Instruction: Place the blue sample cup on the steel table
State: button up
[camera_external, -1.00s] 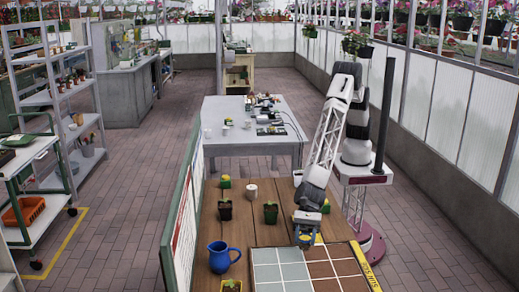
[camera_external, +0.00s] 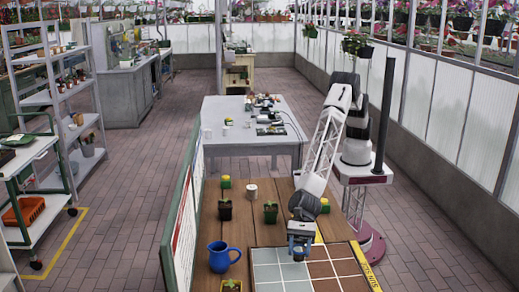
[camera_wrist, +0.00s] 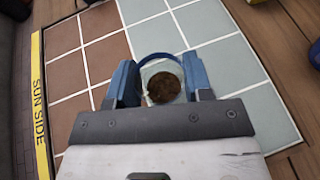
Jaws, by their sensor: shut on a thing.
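My gripper (camera_external: 299,250) is low over the tiled board, at the border between its pale grey and brown tiles. In the wrist view my gripper (camera_wrist: 164,88) is shut on a round cup with a blue rim (camera_wrist: 158,57) and dark brown contents, which looks like the blue sample cup. The cup sits between the two blue fingers; its lower side is hidden by the gripper. Whether it touches the tiles I cannot tell. The steel table (camera_external: 235,138) is the grey table at the back, beyond the wooden one, with white cups and small gear on it.
The steel table's front left is fairly clear.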

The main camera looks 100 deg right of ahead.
aim_at(299, 255)
jog(key=shift+f, duration=0.1)
jog(key=shift+f, duration=1.65)
jog(key=shift+f, duration=0.15)
jog(key=o, duration=0.9)
jog(key=shift+d+r, duration=0.1)
jog(key=shift+r, duration=0.1)
jog(key=shift+s+d+r, duration=0.1)
jog(key=shift+d+r, duration=0.05)
jog(key=shift+d, duration=0.15)
jog(key=shift+v, duration=5.55)
